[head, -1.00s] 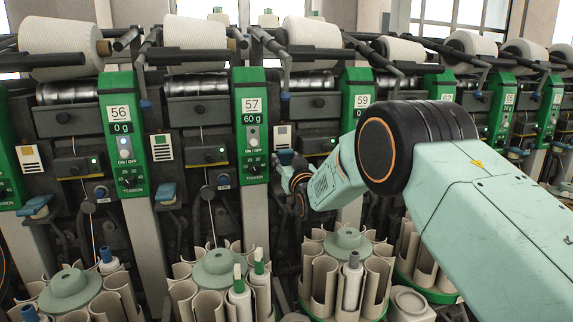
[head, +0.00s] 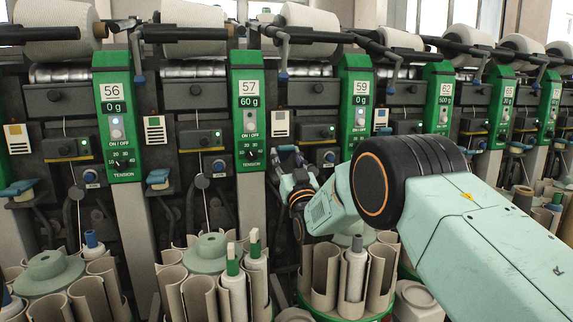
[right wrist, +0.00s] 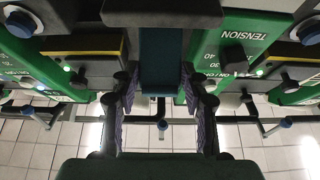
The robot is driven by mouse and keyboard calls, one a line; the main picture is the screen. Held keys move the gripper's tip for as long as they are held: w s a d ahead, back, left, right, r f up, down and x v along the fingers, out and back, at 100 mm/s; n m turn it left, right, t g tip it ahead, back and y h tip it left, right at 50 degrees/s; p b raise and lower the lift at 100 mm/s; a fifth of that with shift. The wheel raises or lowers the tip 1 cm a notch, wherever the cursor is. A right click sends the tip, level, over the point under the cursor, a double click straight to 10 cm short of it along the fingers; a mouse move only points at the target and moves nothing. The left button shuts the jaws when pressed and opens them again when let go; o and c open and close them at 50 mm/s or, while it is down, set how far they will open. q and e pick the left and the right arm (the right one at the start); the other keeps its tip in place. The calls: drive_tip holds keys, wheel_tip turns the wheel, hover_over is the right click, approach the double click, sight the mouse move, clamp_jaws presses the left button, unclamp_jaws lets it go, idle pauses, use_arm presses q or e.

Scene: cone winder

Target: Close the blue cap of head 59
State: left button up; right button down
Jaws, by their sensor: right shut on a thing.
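The green panel marked 59 (head: 357,100) stands right of centre in the head view. My right gripper (head: 289,158) reaches in low between panels 57 and 59, its fingers small and partly hidden by dark machine parts. In the right wrist view a blue-teal cap (right wrist: 162,70) lies between the two purple-padded fingers of my right gripper (right wrist: 161,88), which is shut on it. The cap's far end is hidden under a dark block, so I cannot tell how far it is tilted. My left gripper is not in view.
Panel 57 (head: 247,115) is close left of my right gripper. A round magazine of tubes with a grey bobbin (head: 355,272) stands below my right wrist. Other blue caps (head: 158,178) show at the neighbouring heads. White yarn cones (head: 308,28) line the top.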

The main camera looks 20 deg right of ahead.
idle(0.4)
drive_tip(key=c, duration=1.1)
unclamp_jaws()
drive_tip(key=shift+o, duration=0.7)
drive_tip(key=shift+w+f, duration=0.2)
drive_tip(key=shift+s, duration=0.1)
drive_tip(key=shift+s, duration=0.15)
drive_tip(key=shift+s+f, duration=0.3)
drive_tip(key=shift+s, duration=0.55)
drive_tip(key=s, duration=1.1)
